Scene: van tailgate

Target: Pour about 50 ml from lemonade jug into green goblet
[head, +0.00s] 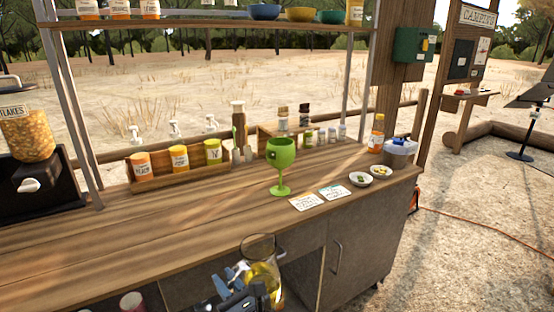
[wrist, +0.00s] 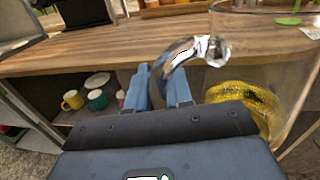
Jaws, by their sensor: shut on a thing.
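The green goblet (head: 281,162) stands upright on the wooden counter (head: 130,228), right of the middle in the head view. Its base also shows at the top right of the wrist view (wrist: 288,20). The lemonade jug (head: 260,262) is clear, with yellow liquid in its lower part. It is in front of the counter's near edge, at the bottom of the head view. In the wrist view the jug (wrist: 296,75) fills the right side. My gripper (wrist: 165,88) is shut on the jug's clear curved handle. The jug is apart from the goblet.
A wooden rack of labelled jars (head: 180,165) stands behind left. Mugs (wrist: 84,99) sit on a shelf below the counter. The counter's left front is clear.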

